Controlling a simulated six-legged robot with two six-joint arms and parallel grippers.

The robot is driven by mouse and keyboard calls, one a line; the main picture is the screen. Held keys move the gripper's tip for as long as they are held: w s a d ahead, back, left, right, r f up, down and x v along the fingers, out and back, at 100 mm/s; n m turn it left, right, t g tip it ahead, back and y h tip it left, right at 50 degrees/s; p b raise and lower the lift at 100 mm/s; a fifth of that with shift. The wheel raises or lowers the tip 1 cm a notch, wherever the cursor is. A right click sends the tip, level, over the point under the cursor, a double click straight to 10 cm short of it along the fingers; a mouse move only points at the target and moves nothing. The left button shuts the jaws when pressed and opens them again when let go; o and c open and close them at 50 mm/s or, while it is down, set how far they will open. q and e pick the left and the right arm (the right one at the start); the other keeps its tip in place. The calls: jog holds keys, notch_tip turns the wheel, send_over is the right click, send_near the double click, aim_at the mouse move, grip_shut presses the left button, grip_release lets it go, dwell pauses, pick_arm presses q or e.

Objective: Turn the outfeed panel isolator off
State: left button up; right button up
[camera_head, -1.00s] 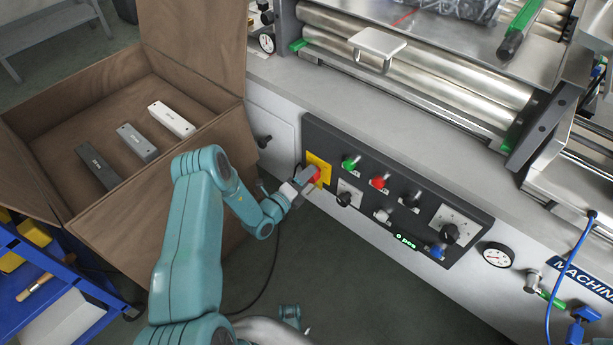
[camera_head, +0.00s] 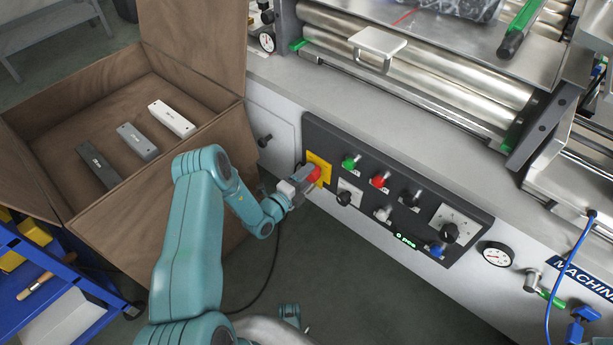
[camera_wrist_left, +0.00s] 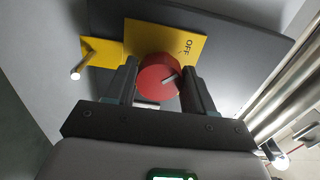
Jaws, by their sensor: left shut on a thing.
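The isolator is a red round knob (camera_head: 314,173) on a yellow plate (camera_head: 325,168) at the left end of the dark control panel (camera_head: 412,183). My left gripper (camera_head: 306,178) is at the knob and shut on it. In the left wrist view the red knob (camera_wrist_left: 158,76) sits between the two dark fingers of my left gripper (camera_wrist_left: 160,88). A pale pointer mark on the knob slants up to the right. The word OFF shows on the yellow plate (camera_wrist_left: 190,40) above and right of the knob.
Green (camera_head: 350,162), red (camera_head: 380,181) and black (camera_head: 412,198) controls sit to the right on the panel. A brown box (camera_head: 150,205) with three bars stands to the left. In the left wrist view a yellow tab with a metal rod (camera_wrist_left: 84,65) sticks out beside the plate.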

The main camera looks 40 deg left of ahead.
pick_arm(q)
jog(key=o, duration=1)
jog(key=shift+w+r, duration=0.2)
jog(key=shift+o, duration=0.2)
jog(key=shift+f, duration=0.15)
jog(key=shift+s, duration=0.1)
jog(key=s+a+p, duration=0.1)
jog(key=s+p, duration=0.3)
jog(key=s, duration=1.2)
jog(key=shift+a, duration=0.15)
jog(key=shift+s, duration=0.1)
